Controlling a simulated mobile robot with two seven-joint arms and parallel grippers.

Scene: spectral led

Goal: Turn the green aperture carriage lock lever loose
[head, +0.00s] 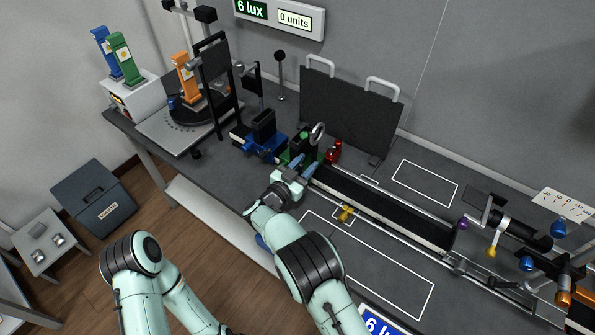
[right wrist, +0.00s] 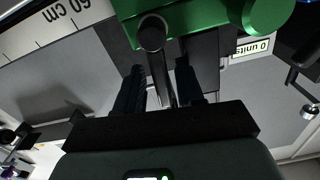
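The green aperture carriage (head: 301,149) sits on the rail, with a round ring standing on it. In the right wrist view its green body (right wrist: 195,22) fills the top. A dark lever with a round end (right wrist: 153,35) shows below the green body; I take it to be the lock lever. My right gripper (head: 302,168) is at the front of the carriage. In the right wrist view its two dark blue fingers (right wrist: 160,88) stand apart, one on each side of the lever, with gaps visible. The lever's exact angle cannot be told. My left gripper is out of view.
A blue carriage (head: 266,142) stands left of the green one, and a red part (head: 333,153) is close on its right. The black rail (head: 385,208) runs right. A dark panel (head: 348,110) stands behind. Outlined table areas (head: 425,182) are clear.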

